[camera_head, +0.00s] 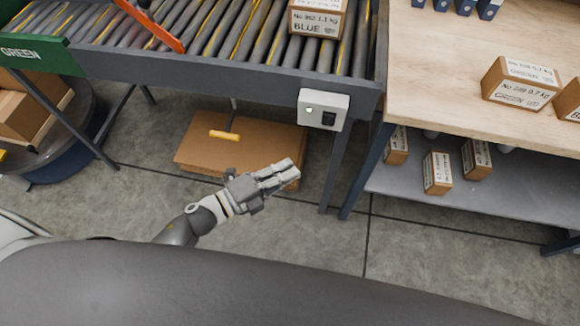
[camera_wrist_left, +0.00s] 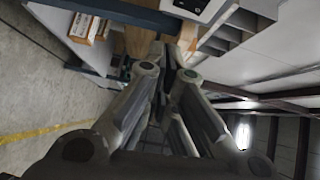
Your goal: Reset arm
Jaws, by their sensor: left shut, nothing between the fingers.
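My left gripper (camera_head: 278,176) is in the lower middle of the head view, its arm coming in from the left. It hangs in front of the conveyor frame, over the right part of a flat brown cardboard stack (camera_head: 215,155) on the floor. Its fingers are closed together with nothing between them. The left wrist view shows the same fingers (camera_wrist_left: 168,62) pointing away, tips close together. My right gripper is in neither view.
A roller conveyor (camera_head: 190,40) carries a box marked BLUE (camera_head: 318,20). A control box (camera_head: 323,110) is fixed to its side. A wooden table (camera_head: 430,65) with boxes (camera_head: 522,82) stands at right, above a grey shelf (camera_head: 400,180) with smaller boxes. The floor in front is clear.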

